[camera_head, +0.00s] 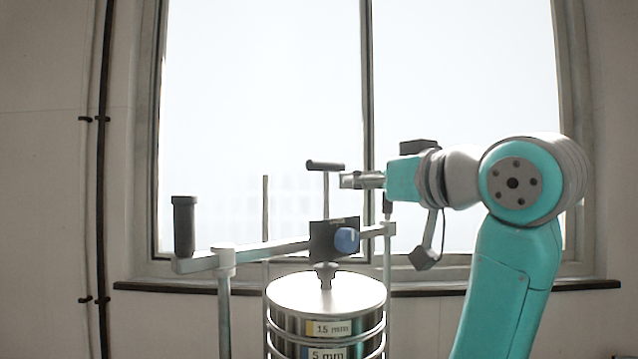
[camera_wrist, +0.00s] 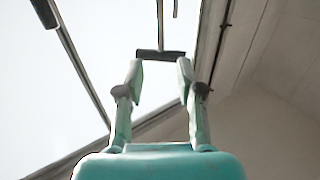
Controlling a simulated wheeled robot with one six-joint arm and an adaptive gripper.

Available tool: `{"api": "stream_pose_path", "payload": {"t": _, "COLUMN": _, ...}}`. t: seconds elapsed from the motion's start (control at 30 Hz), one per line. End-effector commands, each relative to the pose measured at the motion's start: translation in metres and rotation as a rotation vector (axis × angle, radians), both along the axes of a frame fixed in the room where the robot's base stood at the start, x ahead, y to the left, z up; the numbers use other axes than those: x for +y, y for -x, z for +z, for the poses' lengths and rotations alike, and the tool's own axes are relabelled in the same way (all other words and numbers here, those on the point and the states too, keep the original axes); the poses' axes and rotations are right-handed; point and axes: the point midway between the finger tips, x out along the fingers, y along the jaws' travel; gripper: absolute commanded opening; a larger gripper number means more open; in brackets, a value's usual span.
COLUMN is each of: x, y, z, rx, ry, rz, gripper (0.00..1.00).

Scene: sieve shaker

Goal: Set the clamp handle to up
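A T-shaped handle with a dark crossbar (camera_head: 325,166) and a thin upright rod stands above the sieve stack. The rod meets a dark block (camera_head: 322,240) with a blue knob (camera_head: 346,239). My gripper (camera_head: 346,181) points left, just right of the rod and slightly below crossbar height. In the wrist view the crossbar (camera_wrist: 160,54) appears at the ends of my gripper's two spread fingers (camera_wrist: 158,72). The fingers are open with nothing held between them; whether a tip touches the crossbar cannot be told. Which part is the clamp handle is not labelled.
A long bar (camera_head: 260,252) with a black grip (camera_head: 184,228) at its left end crosses the metal posts. The round sieve stack (camera_head: 325,294) with size labels stands below. A window (camera_head: 260,110) is behind. Space above the crossbar is clear.

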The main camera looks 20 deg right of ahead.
Motion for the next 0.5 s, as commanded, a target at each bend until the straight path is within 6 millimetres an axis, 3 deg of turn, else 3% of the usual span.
{"api": "stream_pose_path", "payload": {"t": 0.5, "x": 0.023, "y": -0.08, "z": -0.001, "rx": 0.002, "ry": -0.001, "rz": 0.002, "gripper": 0.37}}
